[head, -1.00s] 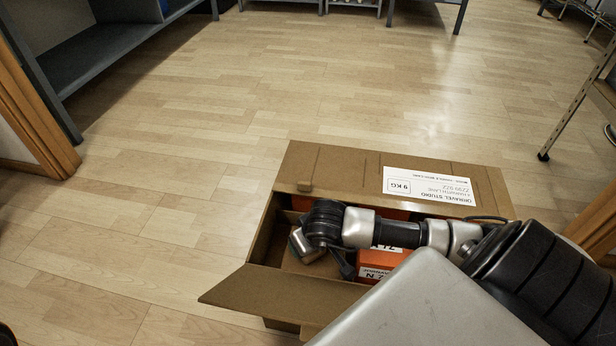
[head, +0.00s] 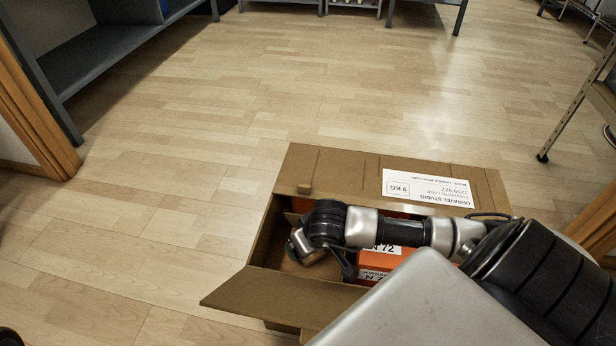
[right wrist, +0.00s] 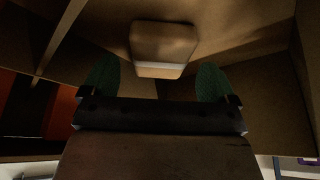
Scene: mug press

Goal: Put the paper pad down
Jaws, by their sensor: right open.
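A small tan block with a pale edge, which looks like the paper pad (right wrist: 164,45), lies inside the cardboard box in the right wrist view, just beyond my fingertips. My right gripper (right wrist: 157,72) is open, with its two green fingers spread wide and a gap between them and the block. In the head view my right arm reaches down into the open cardboard box (head: 247,295), and the right gripper (head: 303,247) is at the box's left compartment. The pad cannot be made out in the head view. My left gripper is out of view.
Orange boxes (head: 376,270) stand in the box to the right of my gripper. Cardboard dividers and open flaps (head: 340,172) surround the opening. A grey shelf (head: 90,50) stands at the left and a metal rack (head: 575,100) at the right. The wooden floor between is clear.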

